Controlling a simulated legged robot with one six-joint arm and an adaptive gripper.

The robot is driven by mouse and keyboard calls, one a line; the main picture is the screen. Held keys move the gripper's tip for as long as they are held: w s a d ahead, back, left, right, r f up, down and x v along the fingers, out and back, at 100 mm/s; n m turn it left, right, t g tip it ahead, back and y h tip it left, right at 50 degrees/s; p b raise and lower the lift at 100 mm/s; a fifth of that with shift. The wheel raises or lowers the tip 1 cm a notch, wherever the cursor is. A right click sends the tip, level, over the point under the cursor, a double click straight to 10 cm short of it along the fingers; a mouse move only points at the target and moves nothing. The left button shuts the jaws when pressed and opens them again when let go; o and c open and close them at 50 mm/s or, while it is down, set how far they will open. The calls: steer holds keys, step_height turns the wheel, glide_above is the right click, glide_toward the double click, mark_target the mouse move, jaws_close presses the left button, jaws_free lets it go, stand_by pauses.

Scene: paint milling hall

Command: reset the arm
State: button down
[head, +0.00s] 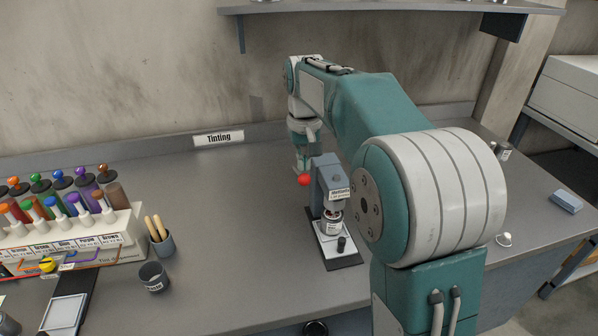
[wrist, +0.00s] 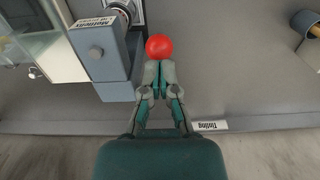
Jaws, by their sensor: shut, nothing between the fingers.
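My arm reaches over the grey bench, and my gripper (head: 302,168) points down beside the grey press-like device (head: 326,180). In the wrist view my gripper (wrist: 160,72) has its fingers together with nothing between them. A red ball (wrist: 159,46) shows just beyond the fingertips, and it also shows in the head view (head: 304,180) at the device's left side. I cannot tell whether the fingertips touch the ball. The device (wrist: 103,62) stands close beside the fingers in the wrist view. A small labelled container (head: 332,224) sits in the device, partly hidden by my arm.
A rack of coloured tinting bottles (head: 75,235) stands at the left. Near it are a cup with wooden sticks (head: 162,245) and a dark cup (head: 154,277). A shelf (head: 400,8) overhangs the back wall. A blue block (head: 566,201) lies at the right. The bench's middle left is clear.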

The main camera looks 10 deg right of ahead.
steer(key=shift+r, duration=0.6)
steer(key=shift+r, duration=2.45)
